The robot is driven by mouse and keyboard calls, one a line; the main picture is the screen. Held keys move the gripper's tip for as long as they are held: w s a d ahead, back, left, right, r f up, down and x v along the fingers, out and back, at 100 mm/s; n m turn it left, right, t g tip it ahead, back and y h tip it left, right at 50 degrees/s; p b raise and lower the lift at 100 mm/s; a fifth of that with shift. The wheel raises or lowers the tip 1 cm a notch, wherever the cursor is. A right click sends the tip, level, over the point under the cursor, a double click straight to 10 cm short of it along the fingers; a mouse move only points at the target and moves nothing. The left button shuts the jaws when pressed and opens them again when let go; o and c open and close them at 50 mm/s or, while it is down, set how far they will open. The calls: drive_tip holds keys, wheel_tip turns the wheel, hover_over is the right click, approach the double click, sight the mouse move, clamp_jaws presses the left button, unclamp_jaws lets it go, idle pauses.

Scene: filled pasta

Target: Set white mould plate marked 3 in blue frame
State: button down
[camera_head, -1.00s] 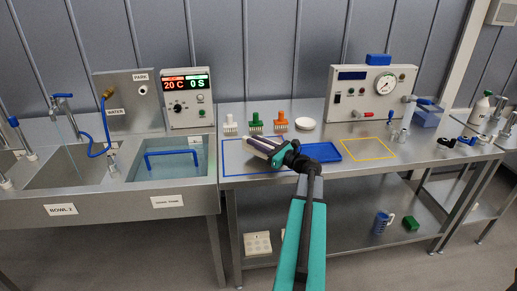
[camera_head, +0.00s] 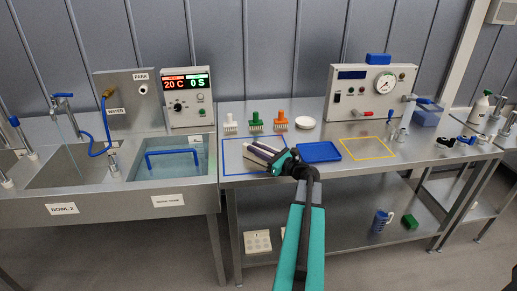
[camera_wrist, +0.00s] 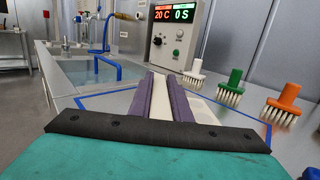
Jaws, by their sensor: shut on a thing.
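My gripper (camera_head: 258,149) is over the blue frame (camera_head: 223,160), an outline on the steel table. It is shut on a white plate; a white strip of it (camera_wrist: 159,100) shows between the purple-grey fingers in the wrist view. The plate's number cannot be read. In the head view a pale edge of the plate shows below the fingers, inside the blue outline. I cannot tell whether it touches the table. The fingers and wrist hide much of the plate and the frame's right side.
A blue tray (camera_head: 320,151) is right of my gripper, with a yellow outline (camera_head: 368,147) beyond. A water tank (camera_head: 170,163) lies left.

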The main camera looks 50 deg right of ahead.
drive_tip(key=c, duration=1.6)
unclamp_jaws()
drive_tip(key=shift+c, duration=0.2)
drive_tip(key=shift+r, duration=0.1)
drive_tip(key=s, duration=0.4)
drive_tip(key=s+b, duration=0.1)
drive_tip(key=s, duration=0.3)
drive_tip(key=s+d+f+b, duration=0.1)
drive_tip(key=s, duration=0.3)
drive_tip(key=shift+w, duration=0.1)
drive_tip(key=shift+f, duration=0.15)
